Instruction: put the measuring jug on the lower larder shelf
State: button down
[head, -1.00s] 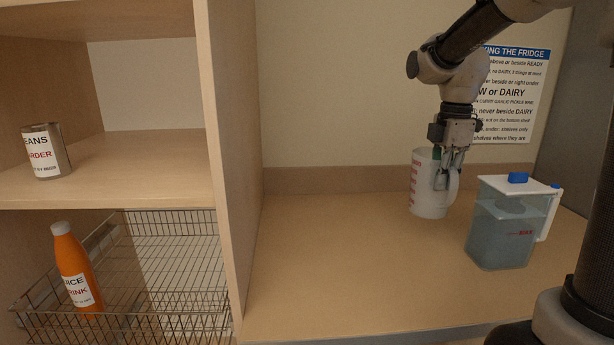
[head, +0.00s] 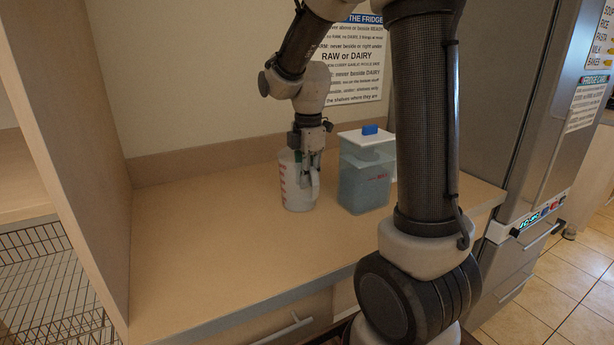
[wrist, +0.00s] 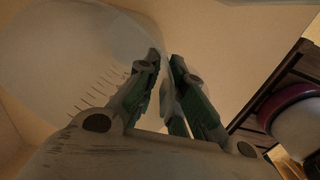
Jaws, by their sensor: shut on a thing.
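The measuring jug (head: 291,191), whitish with red markings, is over the wooden counter at the centre of the head view. It looks about upright. I cannot tell whether its base touches the counter. My gripper (head: 311,170) points down and is shut on the jug's handle, at its right side. In the wrist view the pale jug wall (wrist: 65,65) with tick marks fills the upper left, beside my gripper's fingers (wrist: 168,85). The larder's wooden shelf (head: 22,190) shows only in part at the left edge, above a wire basket (head: 50,285).
A clear lidded water container (head: 365,185) stands close to the jug's right. An upright wooden panel (head: 75,130) separates counter and larder. The counter's left part (head: 190,240) is clear. A steel fridge (head: 535,120) stands to the right.

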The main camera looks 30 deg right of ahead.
jog(key=shift+f, duration=0.1)
jog(key=c, duration=1.5)
grip_release()
